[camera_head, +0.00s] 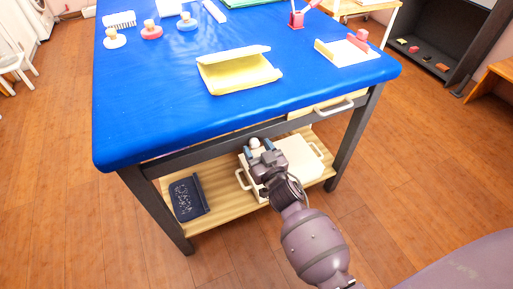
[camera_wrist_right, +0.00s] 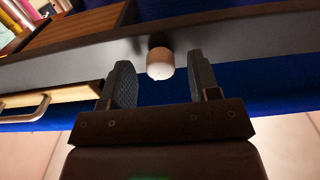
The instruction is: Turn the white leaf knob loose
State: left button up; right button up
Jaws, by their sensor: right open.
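The white leaf knob (camera_head: 254,143) is a small round knob on the dark front rail of the blue-topped table (camera_head: 130,120). In the right wrist view the knob (camera_wrist_right: 160,64) shows its pale round end, with a brownish band behind it. My right gripper (camera_head: 262,152) is open at the table's front, just at the knob. In the right wrist view the gripper's two dark fingers (camera_wrist_right: 160,78) stand either side of the knob, with a gap on both sides. My left gripper is not in view.
A drawer with a pale handle (camera_head: 334,109) is right of the knob. On the lower shelf (camera_head: 229,213) are a dark tray (camera_head: 188,197) and a white handled box (camera_head: 300,160). A yellow folded piece (camera_head: 240,74) lies on the tabletop. The floor in front is clear.

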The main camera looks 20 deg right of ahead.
jog(key=shift+w, duration=0.25)
jog(key=shift+c, duration=0.5)
jog(key=c, duration=0.8)
